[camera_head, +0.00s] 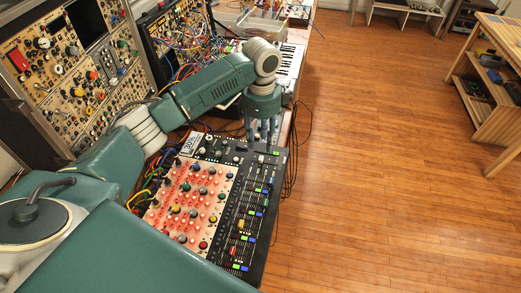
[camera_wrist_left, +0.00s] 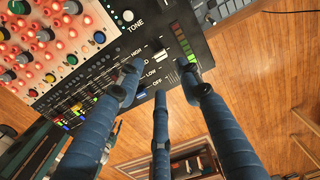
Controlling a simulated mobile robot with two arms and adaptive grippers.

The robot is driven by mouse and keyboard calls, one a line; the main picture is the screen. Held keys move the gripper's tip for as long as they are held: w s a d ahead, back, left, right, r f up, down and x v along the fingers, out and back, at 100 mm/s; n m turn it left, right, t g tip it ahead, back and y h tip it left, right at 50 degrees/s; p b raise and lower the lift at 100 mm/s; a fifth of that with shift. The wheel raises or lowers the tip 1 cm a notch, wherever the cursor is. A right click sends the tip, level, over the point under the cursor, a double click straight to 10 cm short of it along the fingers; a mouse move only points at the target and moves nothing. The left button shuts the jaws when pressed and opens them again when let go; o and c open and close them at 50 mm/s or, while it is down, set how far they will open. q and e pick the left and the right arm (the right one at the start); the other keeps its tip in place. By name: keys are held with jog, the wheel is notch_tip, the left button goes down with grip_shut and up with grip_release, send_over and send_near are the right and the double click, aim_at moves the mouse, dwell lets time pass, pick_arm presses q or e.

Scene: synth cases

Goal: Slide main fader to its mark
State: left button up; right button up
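The black mixer panel (camera_head: 257,217) lies on the bench below my left gripper (camera_head: 262,134). In the left wrist view a dark fader cap (camera_wrist_left: 159,56) with a pale edge sits in a slot beside the words HIGH, LOW and OFF. The cap is between HIGH and LOW, near a label partly covered by a finger. I cannot read whether this is the main fader. My left gripper (camera_wrist_left: 160,80) has its blue fingers spread, with the cap between and beyond two fingertips. No contact with it is clear. My right gripper is not in view.
A coloured level meter (camera_wrist_left: 184,43) is right of the slot, and a TONE knob (camera_wrist_left: 128,16) is above. A row of small faders (camera_wrist_left: 85,95) and a red-lit knob panel (camera_head: 190,207) lie left. Patch cables (camera_head: 148,180) crowd the panel's left side. Open wooden floor (camera_head: 390,190) is to the right.

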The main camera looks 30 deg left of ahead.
aim_at(261, 158)
pick_arm(q)
notch_tip(261, 158, down, 8)
jog(key=shift+r+p, duration=0.1)
jog(key=shift+p, duration=0.4)
jog(key=shift+a, duration=0.1)
jog(key=shift+c, duration=0.5)
jog(key=shift+w, duration=0.1)
grip_shut()
